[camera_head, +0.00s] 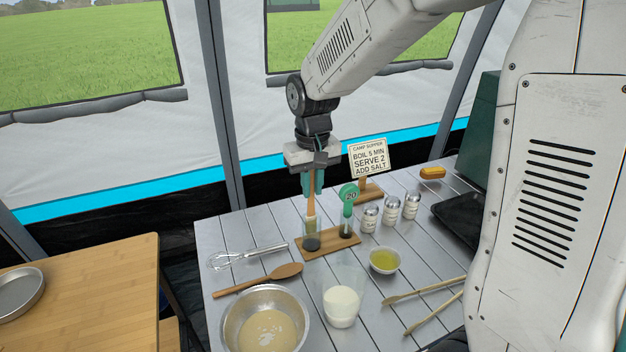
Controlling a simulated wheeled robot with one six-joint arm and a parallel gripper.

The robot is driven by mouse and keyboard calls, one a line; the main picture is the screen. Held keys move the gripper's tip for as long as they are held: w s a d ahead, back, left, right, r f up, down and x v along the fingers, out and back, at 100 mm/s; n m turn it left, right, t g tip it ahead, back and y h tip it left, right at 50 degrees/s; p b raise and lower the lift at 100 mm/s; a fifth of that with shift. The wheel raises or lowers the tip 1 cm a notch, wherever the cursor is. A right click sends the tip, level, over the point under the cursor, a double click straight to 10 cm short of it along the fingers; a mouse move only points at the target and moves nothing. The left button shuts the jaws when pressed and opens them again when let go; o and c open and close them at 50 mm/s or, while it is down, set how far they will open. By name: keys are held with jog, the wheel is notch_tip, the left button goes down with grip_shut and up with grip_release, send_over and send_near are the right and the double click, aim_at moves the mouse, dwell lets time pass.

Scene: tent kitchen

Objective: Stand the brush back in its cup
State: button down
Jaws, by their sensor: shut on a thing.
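My gripper (312,188) points down over the wooden stand, its teal fingers shut on the brush. The brush (311,208) has a light wooden handle and hangs about upright. Its lower end overlaps the clear cup (312,242), which has dark contents at the bottom. The end looks to be inside the cup's mouth, but how deep I cannot tell. The cup stands at the left part of the wooden stand (328,247). The brush's top is hidden by my gripper.
Several shakers (390,210) stand further right, with a sign (368,158) behind. A whisk (245,256), wooden spoon (260,280), metal bowl (238,335), milky glass (342,305) and small oil bowl (384,262) lie nearer.

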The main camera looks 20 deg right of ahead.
jog(key=c, duration=1.3)
grip_release()
notch_tip(320, 180, up, 8)
jog(key=shift+f, duration=0.15)
jog(key=s+d+r, duration=0.1)
jog(key=s, duration=1.2)
jog(key=s+d+r+t, duration=0.1)
jog(key=s+d, duration=0.1)
jog(key=s, duration=1.1)
jog(key=shift+s+d, duration=0.15)
jog(key=shift+s, duration=0.1)
